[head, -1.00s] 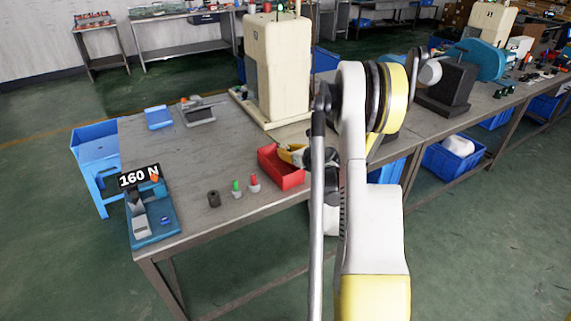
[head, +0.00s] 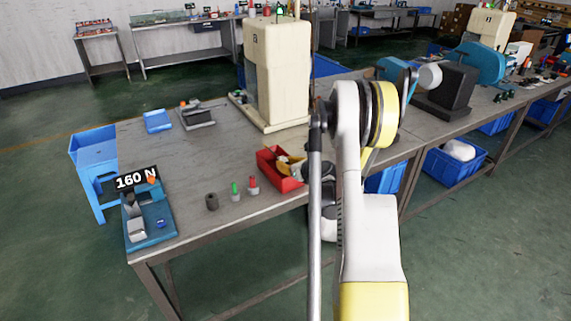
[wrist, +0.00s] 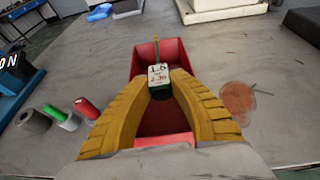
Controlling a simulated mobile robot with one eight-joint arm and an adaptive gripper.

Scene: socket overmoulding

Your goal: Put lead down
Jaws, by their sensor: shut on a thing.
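The lead (wrist: 160,76) shows in the wrist view as a small white and green block with printed figures and a thin green wire. The yellow fingers of my gripper (wrist: 160,90) are closed on it from both sides. The lead and fingers are over the red bin (wrist: 145,58); I cannot tell whether the lead touches its floor. In the head view, my gripper (head: 292,165) is at the right part of the red bin (head: 267,167), partly hidden by my arm. The lead cannot be made out there.
A dark cylinder (head: 212,201), a green-topped piece (head: 235,192) and a red-topped piece (head: 253,186) stand left of the bin. A blue device (head: 150,228) with a "160 N" sign stands at the table's left corner. A cream machine (head: 277,75) stands behind the bin.

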